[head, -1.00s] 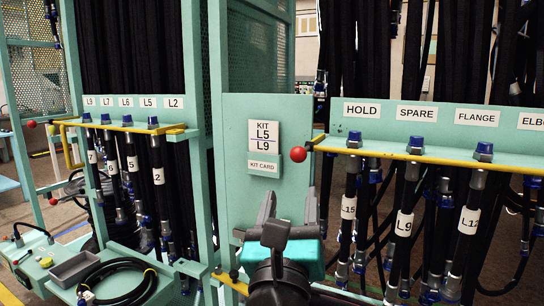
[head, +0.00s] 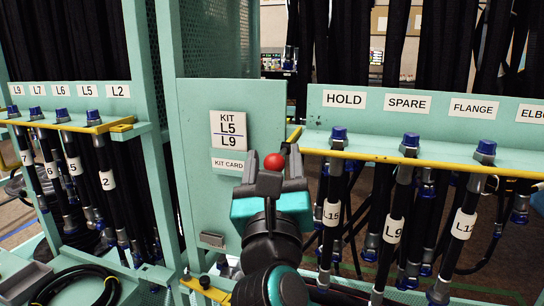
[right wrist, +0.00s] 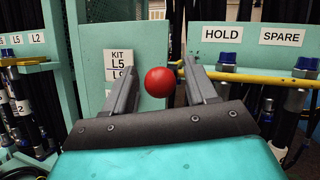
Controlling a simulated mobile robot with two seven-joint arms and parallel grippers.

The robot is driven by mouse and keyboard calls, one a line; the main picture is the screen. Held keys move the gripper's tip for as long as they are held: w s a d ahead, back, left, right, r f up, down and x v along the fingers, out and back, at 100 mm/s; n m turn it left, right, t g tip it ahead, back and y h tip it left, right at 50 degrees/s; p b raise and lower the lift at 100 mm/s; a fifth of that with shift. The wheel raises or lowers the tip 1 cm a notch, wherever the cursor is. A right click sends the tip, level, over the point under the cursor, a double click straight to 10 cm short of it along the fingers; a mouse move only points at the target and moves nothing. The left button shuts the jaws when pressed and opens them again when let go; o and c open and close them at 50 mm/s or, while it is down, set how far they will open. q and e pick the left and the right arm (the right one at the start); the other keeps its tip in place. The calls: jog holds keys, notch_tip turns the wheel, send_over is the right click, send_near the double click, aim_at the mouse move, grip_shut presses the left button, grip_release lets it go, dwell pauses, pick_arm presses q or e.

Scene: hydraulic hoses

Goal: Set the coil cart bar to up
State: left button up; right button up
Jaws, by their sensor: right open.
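The yellow bar (head: 420,161) runs level across the front of the hose row under the HOLD, SPARE and FLANGE labels. Its red ball knob (head: 274,162) is at the left end, in front of the kit card panel. My right gripper (head: 272,166) is open, with one finger on each side of the knob in the picture. In the right wrist view the knob (right wrist: 159,82) shows between the open fingers (right wrist: 158,72), with a gap on both sides. I cannot tell its exact depth relative to the fingertips. My left gripper is not in view.
Hoses with blue caps (head: 339,135) hang behind the bar, tagged L15, L9 and L12. A second yellow bar (head: 95,126) crosses the left hose row. The green kit card panel (head: 210,190) stands just left of my right gripper. A black coiled hose (head: 80,288) lies at lower left.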

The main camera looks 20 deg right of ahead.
jog(key=shift+s, duration=0.1)
jog(key=shift+c, duration=0.4)
grip_shut()
